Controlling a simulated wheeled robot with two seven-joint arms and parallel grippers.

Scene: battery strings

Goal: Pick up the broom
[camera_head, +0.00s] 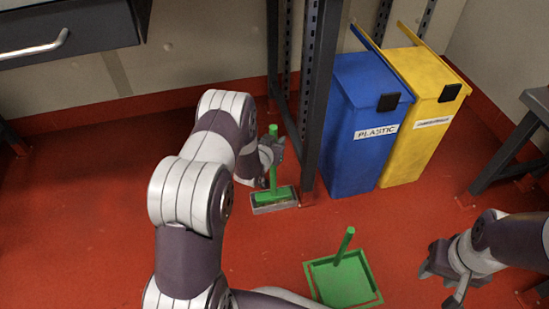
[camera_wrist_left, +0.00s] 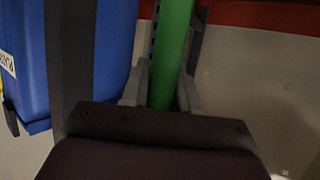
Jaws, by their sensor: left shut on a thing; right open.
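The green broom (camera_head: 273,178) stands upright beside a dark metal post, its grey-edged head on or close to the red floor. My left gripper (camera_head: 274,153) is shut on the upper part of its handle. In the left wrist view the green handle (camera_wrist_left: 170,55) runs between the two grey fingers of my left gripper (camera_wrist_left: 163,88). My right gripper (camera_head: 443,281) is open and empty at the lower right, apart from the broom.
A green dustpan (camera_head: 343,281) with an upright handle lies on the floor at the lower middle. A blue plastic bin (camera_head: 361,125) and a yellow bin (camera_head: 423,100) stand behind. The dark post (camera_head: 318,90) is close to the broom. Open red floor lies left.

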